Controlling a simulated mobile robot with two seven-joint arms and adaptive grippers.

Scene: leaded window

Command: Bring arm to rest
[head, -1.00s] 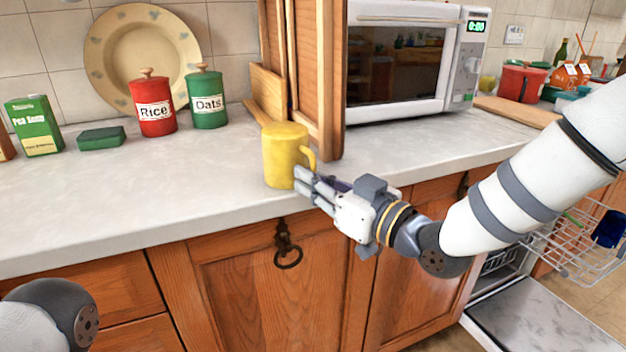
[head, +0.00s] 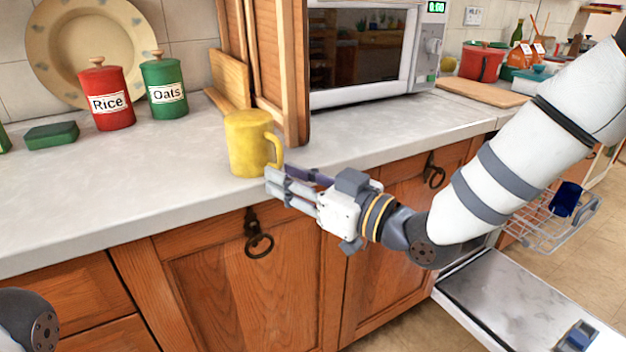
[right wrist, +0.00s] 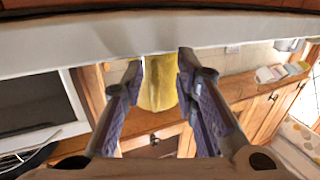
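My right gripper (head: 276,181) is just in front of and below the mug's handle at the counter's edge. In the right wrist view its two fingers (right wrist: 160,70) are spread apart. The yellow mug (right wrist: 159,88) shows beyond the gap between them, and nothing is gripped. My left gripper is out of view; only a bit of my left arm shows at the lower left of the head view.
A microwave (head: 365,55) and a wooden cabinet (head: 280,70) stand behind the mug. Red Rice (head: 106,98) and green Oats (head: 164,88) canisters are at the left. An open dishwasher door (head: 520,300) and a wire rack (head: 550,215) lie low at the right.

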